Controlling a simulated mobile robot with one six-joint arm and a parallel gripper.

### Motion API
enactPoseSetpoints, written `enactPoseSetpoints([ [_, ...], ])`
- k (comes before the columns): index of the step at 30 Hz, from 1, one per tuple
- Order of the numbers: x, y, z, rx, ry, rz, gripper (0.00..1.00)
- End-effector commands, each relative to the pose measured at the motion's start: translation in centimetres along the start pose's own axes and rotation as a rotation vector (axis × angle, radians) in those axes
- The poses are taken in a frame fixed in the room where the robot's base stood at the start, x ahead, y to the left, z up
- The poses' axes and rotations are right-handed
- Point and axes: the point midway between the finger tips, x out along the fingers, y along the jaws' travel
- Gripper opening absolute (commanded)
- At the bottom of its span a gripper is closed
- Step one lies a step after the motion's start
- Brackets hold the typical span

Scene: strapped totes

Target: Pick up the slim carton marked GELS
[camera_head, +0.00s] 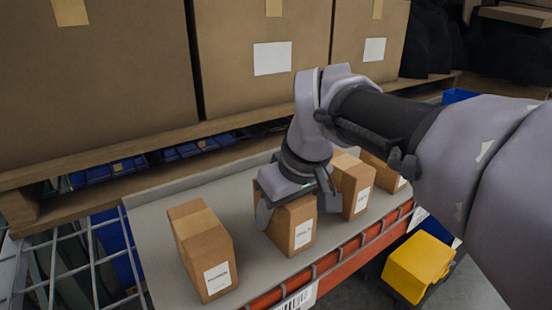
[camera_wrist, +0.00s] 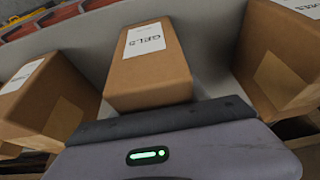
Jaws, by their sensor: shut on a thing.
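The slim brown carton marked GELS (camera_wrist: 150,75) stands upright in front of my gripper in the wrist view, its white label readable. In the head view the carton (camera_head: 292,230) is second from the left in a row on the grey shelf (camera_head: 160,240). My gripper (camera_head: 294,205) comes down over it from above, one finger on its left side and one on its right, shut on it. The gripper hides the carton's top. Its base appears to be at shelf level; I cannot tell whether it touches.
A similar carton (camera_head: 203,250) stands to the left, with a clear gap. Another carton (camera_head: 352,188) stands close on the right, with one more (camera_head: 383,172) beyond. Large boxes (camera_head: 262,60) on a wooden pallet rise behind. A yellow bin (camera_head: 418,265) sits below the shelf's orange front edge.

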Motion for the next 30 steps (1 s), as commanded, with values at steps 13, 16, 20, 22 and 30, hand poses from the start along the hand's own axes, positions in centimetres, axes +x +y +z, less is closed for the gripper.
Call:
enactPoseSetpoints([
  [13, -1.1, 0.0, -0.5, 0.000, 0.002, 0.000, 0.00],
  [16, -2.4, 0.0, -1.0, 0.000, 0.002, 0.000, 0.00],
  [20, -4.4, 0.0, -1.9, 0.000, 0.002, 0.001, 0.00],
  [22, -4.5, -0.1, -0.6, 0.002, 0.005, 0.002, 0.00],
  [30, -7.4, -0.9, 5.3, 0.002, 0.005, 0.003, 0.00],
])
